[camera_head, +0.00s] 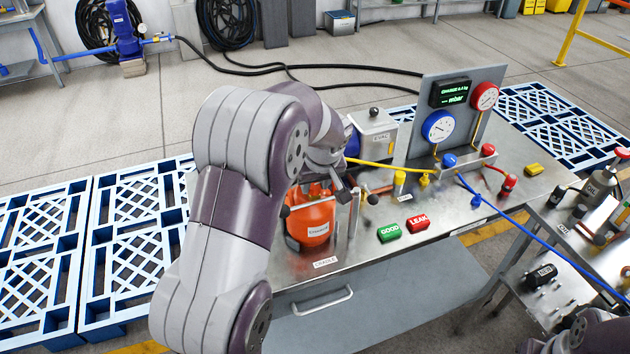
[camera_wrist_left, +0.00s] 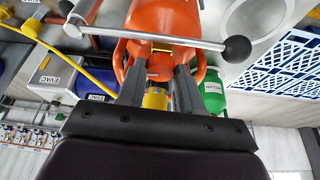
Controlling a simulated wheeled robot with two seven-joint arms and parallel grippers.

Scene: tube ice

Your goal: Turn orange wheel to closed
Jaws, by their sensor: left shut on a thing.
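The orange cylinder (camera_head: 311,222) stands on the steel bench, partly behind my left arm. It also shows in the left wrist view (camera_wrist_left: 165,18), with its orange collar. My left gripper (camera_wrist_left: 158,73) is at the top of this cylinder, with its two dark fingers on either side of the orange wheel (camera_wrist_left: 158,69). The fingers are shut on the wheel. A brass-yellow fitting (camera_wrist_left: 155,98) shows between the fingers. In the head view, the wheel and fingertips are mostly hidden by my arm. My right gripper cannot be made out.
A metal bar with a black ball end (camera_wrist_left: 236,49) crosses close by the cylinder. The bench (camera_head: 440,213) carries a gauge panel (camera_head: 459,111), a yellow hose (camera_head: 385,166), and green (camera_head: 389,233) and red (camera_head: 418,223) blocks. A green cylinder (camera_wrist_left: 212,92) is behind the fingers.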

